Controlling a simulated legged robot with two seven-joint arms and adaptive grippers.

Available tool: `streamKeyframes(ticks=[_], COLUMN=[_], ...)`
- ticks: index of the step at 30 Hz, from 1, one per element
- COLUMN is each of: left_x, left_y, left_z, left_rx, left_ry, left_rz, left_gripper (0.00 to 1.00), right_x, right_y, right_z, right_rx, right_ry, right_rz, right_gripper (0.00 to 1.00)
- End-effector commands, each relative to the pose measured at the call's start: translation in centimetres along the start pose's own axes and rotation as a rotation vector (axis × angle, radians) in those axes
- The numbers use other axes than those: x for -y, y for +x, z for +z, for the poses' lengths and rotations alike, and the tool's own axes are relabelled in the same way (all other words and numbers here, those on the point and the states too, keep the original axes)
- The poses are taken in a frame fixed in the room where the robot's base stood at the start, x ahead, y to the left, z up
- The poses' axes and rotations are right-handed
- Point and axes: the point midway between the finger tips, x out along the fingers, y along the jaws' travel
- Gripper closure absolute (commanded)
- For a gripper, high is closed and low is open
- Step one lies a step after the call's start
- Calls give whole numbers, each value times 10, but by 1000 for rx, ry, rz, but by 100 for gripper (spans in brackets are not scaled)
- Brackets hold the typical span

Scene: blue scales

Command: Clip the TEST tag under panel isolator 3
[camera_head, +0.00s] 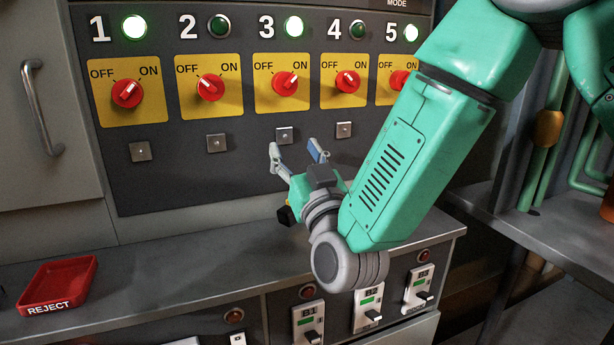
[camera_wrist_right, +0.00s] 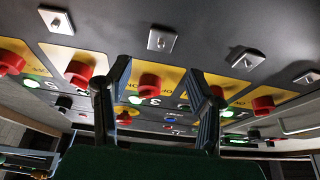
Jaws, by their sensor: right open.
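Panel isolator 3 (camera_head: 284,83) is a red knob on a yellow plate, under a lit green lamp (camera_head: 293,27). Below it is a small square metal plate (camera_head: 285,135), which appears bare. My right gripper (camera_head: 295,151) is open, just below that plate, its fingers pointing up toward the panel. In the right wrist view the red knob of isolator 3 (camera_wrist_right: 150,84) shows between the two spread fingers (camera_wrist_right: 158,76), and a metal plate (camera_wrist_right: 162,39) shows above them. Nothing is held between the fingers. I cannot make out a TEST tag in either view. My left gripper is out of view.
Isolators 1 (camera_head: 127,93), 2 (camera_head: 210,86), 4 (camera_head: 346,80) and 5 (camera_head: 400,80) flank isolator 3. A red REJECT tray (camera_head: 76,299) sits on the ledge at left. Breaker switches B1 (camera_head: 309,325) and B2 (camera_head: 369,309) are on the front below. The ledge's middle looks clear.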

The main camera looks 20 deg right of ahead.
Motion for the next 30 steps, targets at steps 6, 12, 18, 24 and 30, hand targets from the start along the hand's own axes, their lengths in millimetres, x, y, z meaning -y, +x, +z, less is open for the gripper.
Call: streamKeyframes(ticks=[6, 12, 18, 24, 30], left_x=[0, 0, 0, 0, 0], left_y=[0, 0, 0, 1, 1], left_z=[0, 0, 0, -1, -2], left_rx=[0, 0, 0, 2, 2], left_ry=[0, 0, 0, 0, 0], left_rz=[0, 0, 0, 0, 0], left_gripper=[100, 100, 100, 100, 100], right_x=[0, 1, 0, 0, 0], right_y=[-49, -78, -88, -88, -87], right_z=[2, 2, 2, 2, 2], right_rx=[6, 4, 1, 1, 1], right_ry=[-2, 0, 0, 0, 0], right_rz=[-1, -1, 0, 0, 0], right_gripper=[52, 52, 52, 52, 52])
